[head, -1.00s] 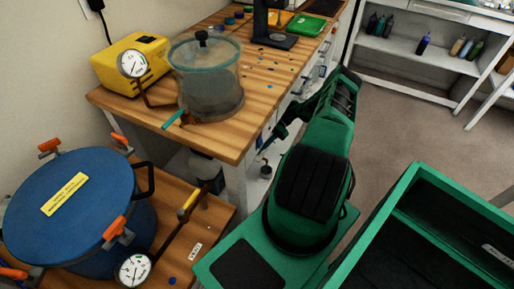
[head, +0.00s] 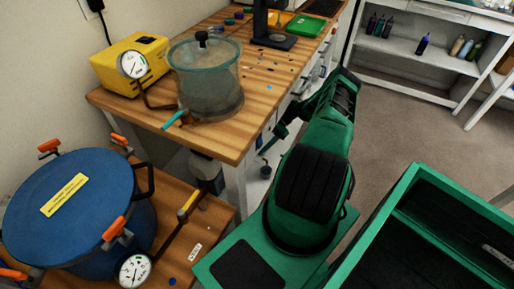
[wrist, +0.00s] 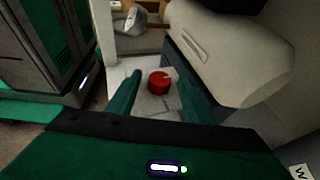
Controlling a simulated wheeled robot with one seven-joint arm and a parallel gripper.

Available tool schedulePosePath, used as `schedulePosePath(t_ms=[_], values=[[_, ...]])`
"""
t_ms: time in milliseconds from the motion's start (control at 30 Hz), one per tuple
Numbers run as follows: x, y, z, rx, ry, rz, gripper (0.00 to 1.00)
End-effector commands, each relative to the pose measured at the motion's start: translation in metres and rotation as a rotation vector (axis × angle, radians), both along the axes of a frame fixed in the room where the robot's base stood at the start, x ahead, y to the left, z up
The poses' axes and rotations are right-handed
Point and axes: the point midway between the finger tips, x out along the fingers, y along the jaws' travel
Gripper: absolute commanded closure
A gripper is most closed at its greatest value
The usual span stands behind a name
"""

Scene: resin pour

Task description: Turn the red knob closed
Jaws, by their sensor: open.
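The red knob (wrist: 159,82) shows in the wrist view. It is a short round cap on a pale grey plate or block, with a light mark on its top. My gripper (wrist: 157,74) is open, with one green finger to the left of the knob and one to the right in the picture. Gaps show on both sides, and I cannot tell how far the fingertips are above it. In the head view my green arm reaches down beside the wooden bench (head: 225,148). I cannot make out the knob there.
A large beige housing (wrist: 235,50) stands close to the right finger in the wrist view. A dark cabinet (wrist: 40,45) is at the left. In the head view a blue pot (head: 70,205), a clear chamber (head: 208,85) and a yellow unit (head: 125,62) stand nearby.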

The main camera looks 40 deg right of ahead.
Motion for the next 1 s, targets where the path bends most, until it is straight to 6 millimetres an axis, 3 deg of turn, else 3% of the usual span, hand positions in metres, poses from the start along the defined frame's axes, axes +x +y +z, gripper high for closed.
schedulePosePath(t_ms=[400,600,1000], values=[[-0.002,-0.066,0.025,-0.002,-0.001,-0.004,0.53],[-0.003,-0.090,0.035,-0.003,0.000,-0.003,0.53],[-0.004,-0.097,0.038,-0.001,0.002,-0.003,0.53]])
